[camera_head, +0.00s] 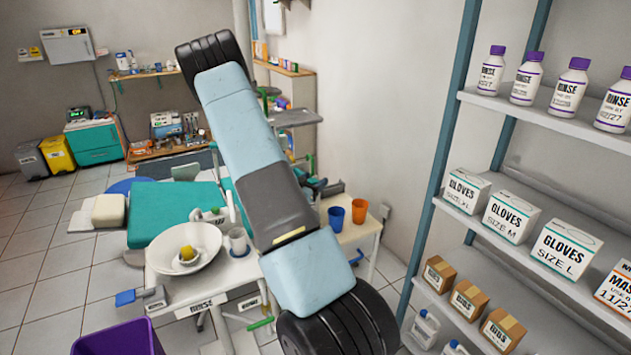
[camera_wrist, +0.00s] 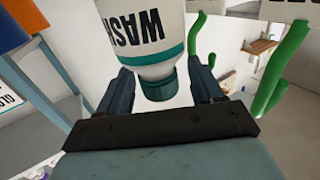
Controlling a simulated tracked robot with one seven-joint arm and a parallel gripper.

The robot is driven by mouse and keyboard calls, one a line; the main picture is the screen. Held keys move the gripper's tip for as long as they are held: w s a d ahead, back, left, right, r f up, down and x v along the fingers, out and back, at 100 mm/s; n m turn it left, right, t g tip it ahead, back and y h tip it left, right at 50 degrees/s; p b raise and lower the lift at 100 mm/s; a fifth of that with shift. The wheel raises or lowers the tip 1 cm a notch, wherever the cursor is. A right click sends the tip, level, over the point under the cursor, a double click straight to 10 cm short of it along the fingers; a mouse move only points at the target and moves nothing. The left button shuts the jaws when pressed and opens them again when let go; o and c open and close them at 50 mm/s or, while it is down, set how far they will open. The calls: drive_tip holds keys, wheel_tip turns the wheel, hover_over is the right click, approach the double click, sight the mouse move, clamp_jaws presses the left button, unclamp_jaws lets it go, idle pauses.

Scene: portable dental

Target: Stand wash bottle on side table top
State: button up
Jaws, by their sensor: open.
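The wash bottle (camera_wrist: 145,35), white with dark WASH lettering and a teal cap, fills the top middle of the wrist view. Its lettering is upside down there, and its far end is cut off by the frame. My gripper (camera_wrist: 160,72) is open, with one finger on each side of the bottle near its teal cap. I cannot tell whether either finger touches it. In the head view I cannot make out the bottle or gripper; my arm covers the middle. A small table with a pale top (camera_head: 350,233) stands right of my arm, partly hidden; I cannot tell whether it is the side table.
A blue cup (camera_head: 336,219) and orange cup (camera_head: 359,211) stand on that small table. A white table (camera_head: 215,275) left of my arm holds a bowl (camera_head: 205,240) and a grey mug (camera_head: 238,241). Shelves (camera_head: 560,120) with bottles and boxes stand close at right. Green hooks (camera_wrist: 290,60) show in the wrist view.

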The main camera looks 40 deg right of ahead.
drive_tip(key=v, duration=1)
drive_tip(key=w+a+r+n+t+y, duration=0.1)
drive_tip(key=w+a+r+t+y, duration=0.1)
drive_tip(key=w+a+r+y, duration=0.25)
drive_tip(key=w+a+r+n+t+y, duration=0.1)
drive_tip(key=w+a+r+t+y, duration=0.15)
drive_tip(key=a+y, duration=0.3)
drive_tip(key=s+a+r+n+y, duration=0.4)
drive_tip(key=a+r+n+y, duration=0.1)
drive_tip(key=a+r, duration=0.7)
drive_tip(key=s+a+r+n+g+y, duration=0.1)
drive_tip(key=s+a+r+n+y, duration=0.15)
drive_tip(key=s, duration=0.25)
drive_tip(key=s+a+r+n+g+y, duration=0.1)
drive_tip(key=s+a+r+n, duration=0.1)
drive_tip(key=s+a+r, duration=0.25)
drive_tip(key=s+r+n+g+h, duration=0.1)
drive_tip(key=s+r+n+g, duration=0.1)
drive_tip(key=s, duration=1.4)
drive_tip(key=shift+s+r+n, duration=0.25)
drive_tip(key=shift+r+n, duration=0.25)
drive_tip(key=shift+n, duration=0.05)
